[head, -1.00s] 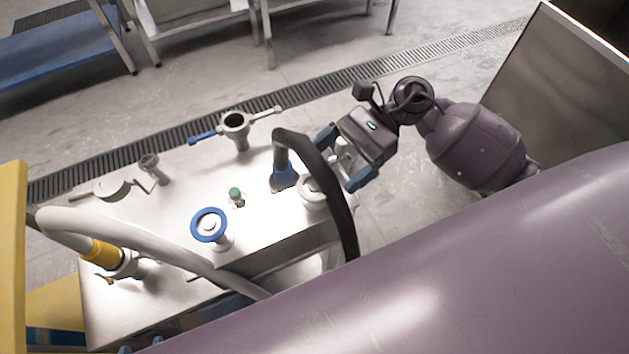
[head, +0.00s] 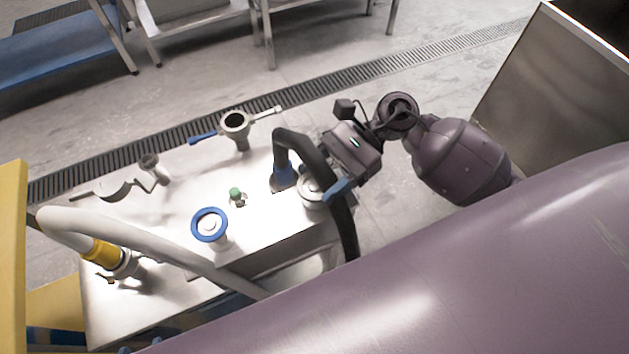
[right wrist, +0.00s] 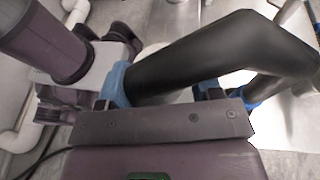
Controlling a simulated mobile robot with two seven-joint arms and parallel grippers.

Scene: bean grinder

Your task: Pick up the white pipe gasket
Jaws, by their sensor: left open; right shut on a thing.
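The white pipe gasket (head: 312,191) is a pale round piece at the right end of the steel table, partly hidden by the black hose and my right gripper. My right gripper (head: 331,180) has come in from the right. One blue finger shows against the right side of the gasket; the other is mostly hidden behind the hose. It is shut on the gasket, though the contact is partly hidden. In the right wrist view, the black hose (right wrist: 215,62) crosses the blue fingers and hides what is between them. My left gripper is not in view.
The steel table (head: 150,315) also holds a blue-rimmed valve (head: 209,224), a small green-topped piece (head: 236,193), a clamp fitting (head: 235,124) and a grey hose (head: 160,245). The black hose (head: 342,215) arches close by my right gripper. A blue bench (head: 60,50) stands behind.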

